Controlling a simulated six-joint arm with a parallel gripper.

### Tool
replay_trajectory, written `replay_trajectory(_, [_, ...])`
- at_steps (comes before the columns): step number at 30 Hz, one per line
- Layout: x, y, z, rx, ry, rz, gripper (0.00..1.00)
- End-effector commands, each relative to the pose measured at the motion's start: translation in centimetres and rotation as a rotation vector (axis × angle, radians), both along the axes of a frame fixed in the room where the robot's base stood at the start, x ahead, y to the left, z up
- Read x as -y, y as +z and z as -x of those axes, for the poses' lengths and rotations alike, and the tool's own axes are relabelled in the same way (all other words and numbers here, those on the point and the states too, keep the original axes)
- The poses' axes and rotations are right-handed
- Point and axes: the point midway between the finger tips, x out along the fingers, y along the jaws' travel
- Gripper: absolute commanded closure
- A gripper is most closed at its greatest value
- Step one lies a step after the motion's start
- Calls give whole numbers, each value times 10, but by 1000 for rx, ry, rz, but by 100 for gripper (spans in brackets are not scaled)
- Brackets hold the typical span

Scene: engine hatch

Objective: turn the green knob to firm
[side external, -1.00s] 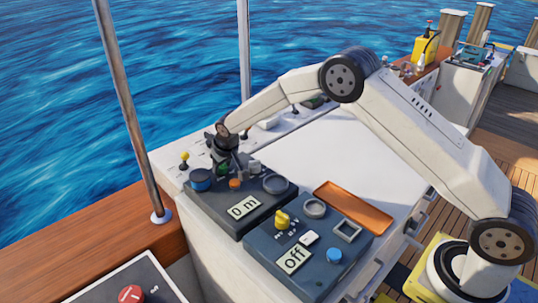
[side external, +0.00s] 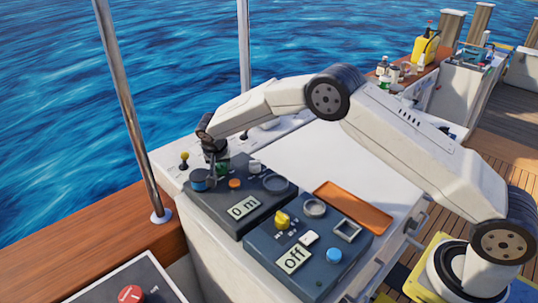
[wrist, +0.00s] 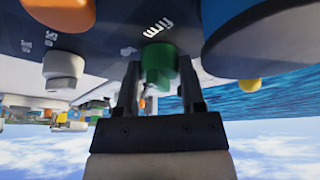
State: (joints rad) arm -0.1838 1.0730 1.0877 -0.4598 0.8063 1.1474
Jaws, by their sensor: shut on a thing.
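The green knob (wrist: 158,64) stands between the two fingers of my gripper (wrist: 160,68) in the wrist view, on a dark panel seen upside down. My fingers are shut on it, one on each side. An upside-down white label that seems to read "firm" (wrist: 158,27) is beside the knob. In the side view, my gripper (side external: 212,175) is low over the far left part of the dark panel (side external: 210,205), and only a little of the green knob (side external: 222,168) shows behind it. The knob's pointer direction is not clear.
A blue knob (side external: 198,182), an orange button (side external: 235,183) and a round grey ring (side external: 277,183) are close by on the same panel. Its display (side external: 243,207) reads "0 m". A second panel has a yellow knob (side external: 283,219) and an "off" display (side external: 293,259). An orange tray (side external: 353,207) lies to the right.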

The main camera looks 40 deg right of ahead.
Motion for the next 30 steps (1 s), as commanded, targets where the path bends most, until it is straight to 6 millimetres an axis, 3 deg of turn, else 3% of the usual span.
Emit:
replay_trajectory(12, [-1, 0, -1, -2, -241, 0, 100])
replay_trajectory(28, [-2, 0, -1, -2, -275, -1, 100])
replay_trajectory(29, [-2, 0, -1, -2, -275, -1, 46])
replay_trajectory(30, [-2, 0, -1, -2, -275, -1, 34])
